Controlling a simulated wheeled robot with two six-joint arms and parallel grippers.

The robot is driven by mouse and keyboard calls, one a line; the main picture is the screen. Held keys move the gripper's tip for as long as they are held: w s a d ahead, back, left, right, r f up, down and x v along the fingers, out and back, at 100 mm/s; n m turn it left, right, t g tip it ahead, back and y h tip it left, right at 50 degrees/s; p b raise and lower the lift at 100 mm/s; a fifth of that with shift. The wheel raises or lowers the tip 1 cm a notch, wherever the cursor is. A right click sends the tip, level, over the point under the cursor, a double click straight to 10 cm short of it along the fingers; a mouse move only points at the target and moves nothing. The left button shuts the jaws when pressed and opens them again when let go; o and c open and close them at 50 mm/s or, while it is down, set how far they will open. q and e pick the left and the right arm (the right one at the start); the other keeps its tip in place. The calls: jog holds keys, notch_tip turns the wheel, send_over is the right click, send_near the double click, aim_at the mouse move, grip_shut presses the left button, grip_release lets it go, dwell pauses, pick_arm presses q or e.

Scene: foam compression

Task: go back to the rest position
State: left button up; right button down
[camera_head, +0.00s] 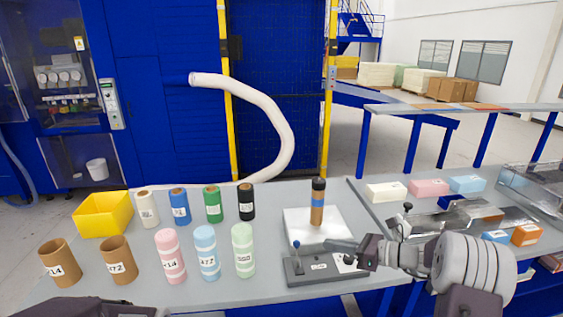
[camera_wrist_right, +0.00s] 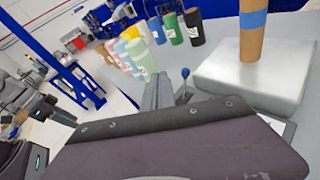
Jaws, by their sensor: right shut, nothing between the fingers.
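My right gripper (camera_head: 338,246) is shut and empty. It hovers over or beside a dark grey base plate (camera_head: 305,273) with a small blue-knobbed lever (camera_head: 297,258); I cannot tell if it touches. It also shows in the right wrist view (camera_wrist_right: 158,92). Behind it a white block (camera_head: 298,228) lies on the table, with a brown cylinder (camera_head: 317,212) upright on top. The cylinder has a blue band and a black top. In the right wrist view the block (camera_wrist_right: 245,88) and cylinder (camera_wrist_right: 251,45) stand right of the gripper, apart from it. My left gripper is not in view.
Several upright rolls, including a pink one (camera_head: 170,257) and a green one (camera_head: 243,250), stand on the grey table's left half. A yellow bin (camera_head: 103,215) sits behind brown tubes (camera_head: 118,262). White, pink and blue blocks (camera_head: 468,184) and clear trays lie at the right.

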jog(key=s+a+r+n+g, duration=0.2)
jog(key=s+a+n+g, duration=0.1)
jog(key=a, duration=0.5)
jog(key=s+a+f+n+g+h, duration=0.1)
jog(key=s+a+f+n+g, duration=0.2)
jog(key=s, duration=0.4)
jog(key=s+a+f+n+g+h, duration=0.2)
jog(key=s+a+n, duration=0.2)
jog(key=s+a, duration=0.15)
jog(key=s+d+f+n+g+h, duration=0.2)
jog(key=s+f+n+h, duration=0.15)
jog(key=s, duration=0.35)
jog(key=s+d+f+n+t+h, duration=0.2)
jog(key=d+f+n+h, duration=0.3)
jog(key=d+n, duration=0.6)
jog(key=shift+d+f+n+h, duration=0.35)
jog(key=shift+f+n, duration=0.05)
jog(key=shift+n, duration=0.85)
